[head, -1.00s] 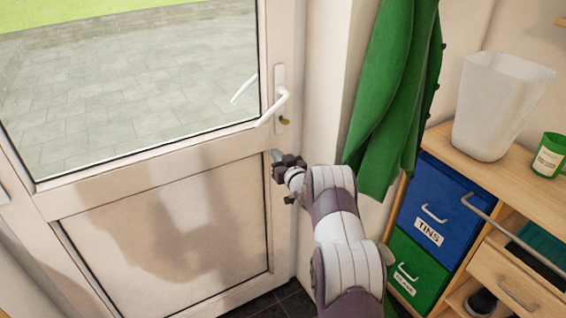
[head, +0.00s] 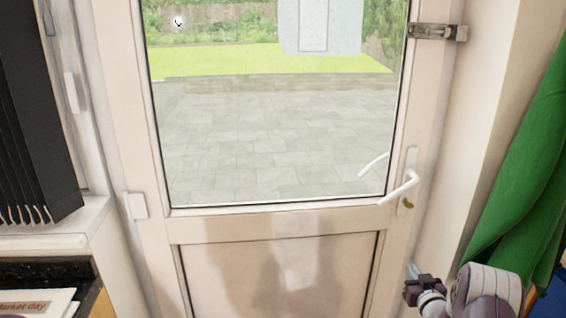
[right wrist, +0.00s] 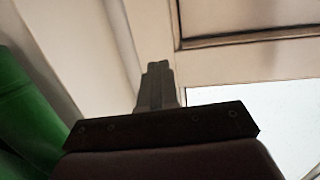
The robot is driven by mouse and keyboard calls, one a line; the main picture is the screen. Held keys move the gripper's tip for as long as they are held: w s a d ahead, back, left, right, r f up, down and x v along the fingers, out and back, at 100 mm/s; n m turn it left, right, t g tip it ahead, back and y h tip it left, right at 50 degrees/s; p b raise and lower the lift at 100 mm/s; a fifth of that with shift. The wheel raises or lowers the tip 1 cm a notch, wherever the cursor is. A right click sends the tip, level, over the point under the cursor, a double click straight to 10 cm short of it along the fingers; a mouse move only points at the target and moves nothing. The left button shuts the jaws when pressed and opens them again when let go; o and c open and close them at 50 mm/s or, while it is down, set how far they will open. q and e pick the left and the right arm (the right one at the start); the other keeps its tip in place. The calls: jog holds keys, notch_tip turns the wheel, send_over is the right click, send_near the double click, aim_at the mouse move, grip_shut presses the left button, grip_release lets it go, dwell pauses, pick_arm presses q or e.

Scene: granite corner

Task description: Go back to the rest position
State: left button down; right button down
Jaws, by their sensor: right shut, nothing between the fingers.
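My right gripper (head: 412,270) is at the lower right of the head view, below the door handle and apart from it. In the right wrist view its fingers (right wrist: 157,85) are together with nothing between them. The white door (head: 280,227) fills the middle of the head view and looks closed. Its white lever handle (head: 400,189) is at the right edge of the door, with a brass key or lock piece (head: 408,203) just below. My left gripper is not in view.
A green garment (head: 520,165) hangs right of the door; it also shows in the right wrist view (right wrist: 30,115). A metal latch (head: 436,32) is at the upper right of the door frame. A dark blind (head: 40,110) and a dark counter with papers (head: 38,302) are at left.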

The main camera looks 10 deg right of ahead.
jog(key=s+a+f+m+g+h, duration=0.1)
jog(key=s+f+m+g, duration=0.1)
jog(key=s+f+g, duration=0.65)
jog(key=s+a+g+y, duration=0.1)
jog(key=s+a+g, duration=0.2)
jog(key=s+a, duration=0.3)
jog(key=s+a+r+n+g+y, duration=0.15)
jog(key=s+a+r, duration=0.25)
jog(key=s+a, duration=0.4)
jog(key=s+a+r+n+g+y, duration=0.1)
jog(key=s+a+r+g, duration=0.2)
jog(key=s+a+r, duration=0.35)
jog(key=a+r+p, duration=0.5)
jog(key=r+p, duration=0.7)
jog(key=r, duration=0.1)
jog(key=shift+s+r+n+t+p, duration=0.25)
jog(key=shift+s+n+t+p, duration=0.1)
jog(key=shift+n+t, duration=0.1)
